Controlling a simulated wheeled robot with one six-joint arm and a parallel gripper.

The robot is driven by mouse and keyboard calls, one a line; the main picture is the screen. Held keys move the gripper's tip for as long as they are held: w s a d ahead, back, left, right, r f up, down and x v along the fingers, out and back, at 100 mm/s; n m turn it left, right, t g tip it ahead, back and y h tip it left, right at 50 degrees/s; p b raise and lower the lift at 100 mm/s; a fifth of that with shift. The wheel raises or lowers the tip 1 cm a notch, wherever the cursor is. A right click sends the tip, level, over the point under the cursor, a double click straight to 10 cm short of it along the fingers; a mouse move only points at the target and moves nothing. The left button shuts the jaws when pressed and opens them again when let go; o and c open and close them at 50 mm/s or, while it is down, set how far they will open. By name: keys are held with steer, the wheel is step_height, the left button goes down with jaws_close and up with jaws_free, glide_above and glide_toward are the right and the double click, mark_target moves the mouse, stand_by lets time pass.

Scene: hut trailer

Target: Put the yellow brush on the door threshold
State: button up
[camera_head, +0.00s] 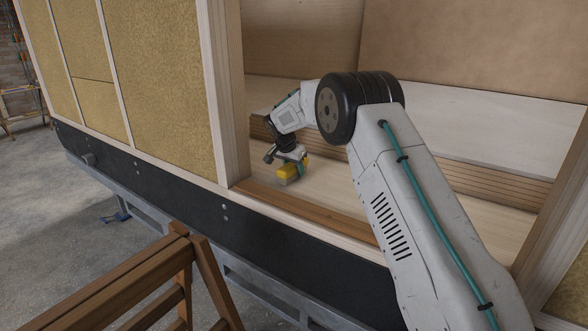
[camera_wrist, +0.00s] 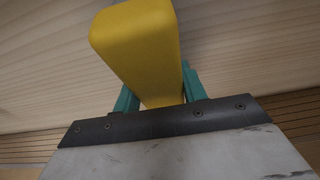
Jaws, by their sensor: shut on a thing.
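The yellow brush (camera_head: 287,174) is between the jaws of my gripper (camera_head: 291,165), inside the doorway of the hut. In the wrist view the yellow brush (camera_wrist: 140,45) fills the upper middle, with the teal fingers of my gripper (camera_wrist: 158,92) pressed on both its sides. My gripper is shut on it. Pale wooden floor shows behind the brush. The door threshold (camera_head: 310,211) is the brown wooden strip along the bottom of the doorway, in front of and below the brush in the head view. I cannot tell how high the brush is above the floor.
A door post (camera_head: 222,95) stands left of the opening, beside yellowish insulated wall panels (camera_head: 155,80). A pale bench-like step (camera_head: 450,125) runs along the back inside. A wooden trestle (camera_head: 150,280) stands outside at the front left. The threshold's visible top is bare.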

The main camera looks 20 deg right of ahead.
steer(key=shift+f, duration=0.15)
steer(key=o, duration=0.9)
steer(key=shift+o, duration=0.2)
steer(key=v, duration=1.1)
steer(key=shift+r, duration=0.3)
steer(key=shift+s+a+r, duration=0.1)
steer(key=shift+s+r, duration=0.05)
steer(key=shift+r, duration=0.25)
